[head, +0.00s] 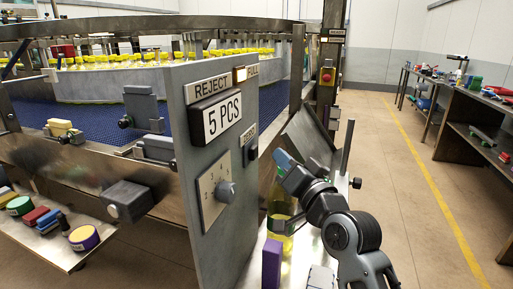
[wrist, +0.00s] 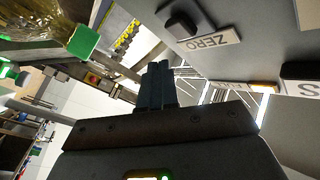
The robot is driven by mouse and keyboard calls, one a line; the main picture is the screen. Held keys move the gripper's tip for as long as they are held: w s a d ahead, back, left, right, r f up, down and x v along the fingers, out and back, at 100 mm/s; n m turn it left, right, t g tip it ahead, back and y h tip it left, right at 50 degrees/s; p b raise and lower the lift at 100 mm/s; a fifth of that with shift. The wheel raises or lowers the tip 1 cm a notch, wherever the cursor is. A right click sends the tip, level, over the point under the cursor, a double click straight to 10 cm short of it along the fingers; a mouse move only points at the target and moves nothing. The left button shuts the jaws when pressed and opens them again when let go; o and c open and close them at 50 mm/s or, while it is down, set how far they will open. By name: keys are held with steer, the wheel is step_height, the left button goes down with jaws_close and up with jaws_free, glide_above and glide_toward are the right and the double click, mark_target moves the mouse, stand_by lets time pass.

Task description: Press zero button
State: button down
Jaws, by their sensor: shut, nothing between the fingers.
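A bottle of yellow liquid (head: 281,240) and a purple block (head: 271,263) stand below my gripper. The right aisle floor is clear.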

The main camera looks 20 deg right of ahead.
mark_target(254, 152)
steer(key=shift+w+a+p, duration=0.3)
steer(key=shift+w+a, duration=0.3)
steer(key=shift+a, duration=0.25)
steer(key=shift+w+a, duration=0.1)
steer(key=shift+a, duration=0.05)
stand_by(1.4)
steer(key=shift+w+a, duration=0.15)
steer(key=shift+a, duration=0.05)
steer(key=shift+w+a+p, duration=0.3)
steer(key=shift+a+p, duration=0.15)
stand_by(1.0)
steer(key=shift+d, duration=0.1)
steer(key=shift+s+d+b, duration=0.35)
steer(key=shift+s+d, duration=0.2)
steer(key=shift+d, duration=0.15)
